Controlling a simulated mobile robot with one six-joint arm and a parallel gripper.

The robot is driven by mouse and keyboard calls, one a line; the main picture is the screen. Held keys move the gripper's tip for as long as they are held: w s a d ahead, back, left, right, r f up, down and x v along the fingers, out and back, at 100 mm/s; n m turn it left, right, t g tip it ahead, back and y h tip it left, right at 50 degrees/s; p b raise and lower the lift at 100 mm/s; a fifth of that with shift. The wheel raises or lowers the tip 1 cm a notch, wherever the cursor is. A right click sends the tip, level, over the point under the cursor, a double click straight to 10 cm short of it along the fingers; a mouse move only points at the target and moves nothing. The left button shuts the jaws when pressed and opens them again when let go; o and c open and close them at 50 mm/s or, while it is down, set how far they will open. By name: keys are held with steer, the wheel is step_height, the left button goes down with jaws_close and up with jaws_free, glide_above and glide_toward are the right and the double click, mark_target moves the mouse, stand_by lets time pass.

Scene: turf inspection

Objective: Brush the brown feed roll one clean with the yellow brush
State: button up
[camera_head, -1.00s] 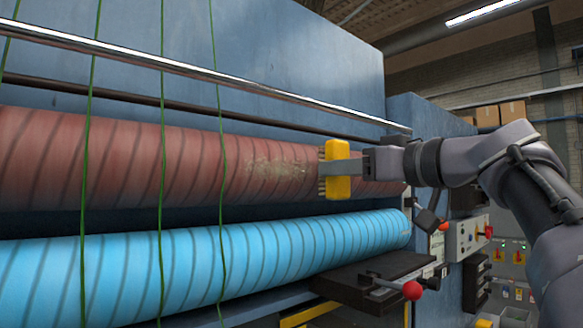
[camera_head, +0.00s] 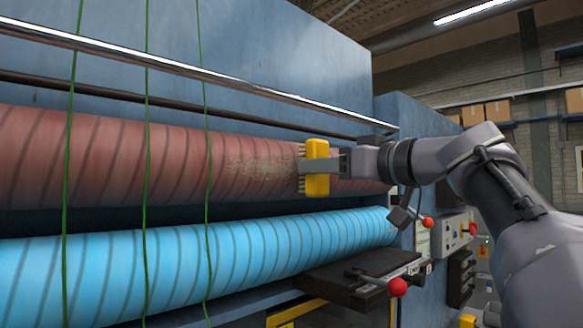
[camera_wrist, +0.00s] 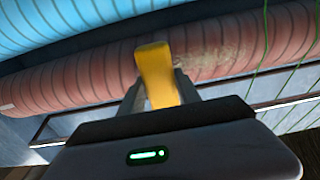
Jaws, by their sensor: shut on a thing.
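The brown feed roll (camera_head: 110,160) runs across the head view, ribbed with dark spiral lines. A pale dusty patch (camera_head: 262,167) lies on it, just left of the brush. My gripper (camera_head: 336,165) is shut on the yellow brush (camera_head: 317,170), whose bristles face the roll at the patch's right end. I cannot tell whether the bristles touch the roll. In the wrist view the brush (camera_wrist: 158,75) stands between my fingers in front of the roll (camera_wrist: 80,85), hiding its bristles. The patch (camera_wrist: 215,58) shows to its right there.
A blue roll (camera_head: 200,255) lies below the brown one. A metal bar (camera_head: 190,68) runs above, and several green cords (camera_head: 146,150) hang in front of the rolls at left. A red-knobbed lever (camera_head: 397,287) sticks out below my arm. A control panel (camera_head: 456,232) is at right.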

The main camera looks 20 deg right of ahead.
steer(key=shift+w+a, duration=0.25)
steer(key=shift+w, duration=0.45)
